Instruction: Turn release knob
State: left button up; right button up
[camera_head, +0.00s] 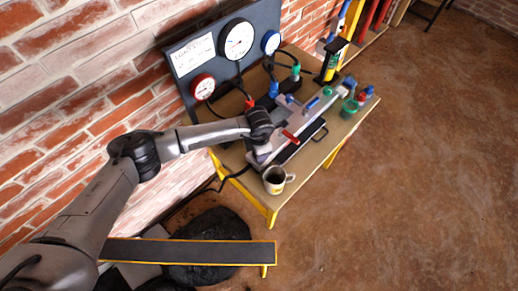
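A grey metal test rig (262,153) lies on the wooden table. It carries a red handle (290,137), a blue handle (312,104) and a small green knob (328,91). I cannot tell which part is the release knob. My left arm reaches in from the left, and its dark gripper end (261,128) is over the near left part of the rig, close to the red hose fitting (250,103). Its fingers are too small and dark to tell whether they are open or touching anything. My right gripper is not in view.
A gauge board (265,22) with red, white and blue dials stands behind the rig against the brick wall. A mug (275,181) sits at the table's near corner. A green container (349,108) stands right of the rig. Hoses run to the rig. The floor at right is clear.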

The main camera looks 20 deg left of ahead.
pick_arm(q)
jog(key=shift+r, duration=0.1)
dwell(0.5)
jog(key=o, duration=0.9)
jog(key=shift+r, duration=0.3)
notch_tip(320, 180, up, 13)
jog(key=shift+r+p, duration=0.1)
jog(key=shift+p, duration=0.25)
